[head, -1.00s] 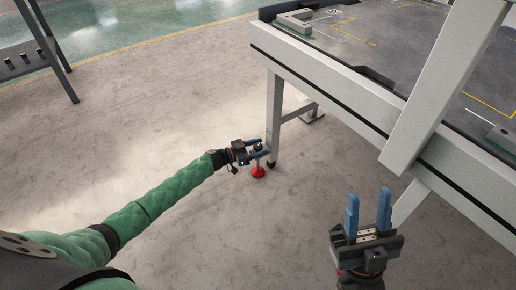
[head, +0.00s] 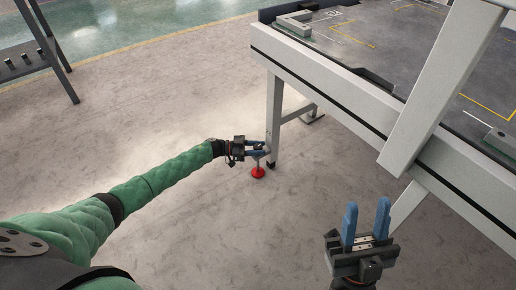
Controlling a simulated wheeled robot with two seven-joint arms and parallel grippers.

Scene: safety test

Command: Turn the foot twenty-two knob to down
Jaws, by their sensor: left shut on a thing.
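The foot (head: 258,172) has a red round base on the floor beside the table's leg (head: 274,115). Its knob, near the top, is mostly hidden by my fingers. My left gripper (head: 258,150) reaches in from the left and is shut on the knob, with its blue fingers at the leg's lower end. Which way the knob is set I cannot tell. My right gripper (head: 367,225) is at the lower right with its two blue fingers apart, pointing up, with nothing between them.
The large table (head: 400,60) with a grey top and pale frame fills the upper right. A slanted pale beam (head: 440,85) crosses in front of it, above my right gripper. A dark rack (head: 40,45) stands at the upper left. The floor around my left arm is clear.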

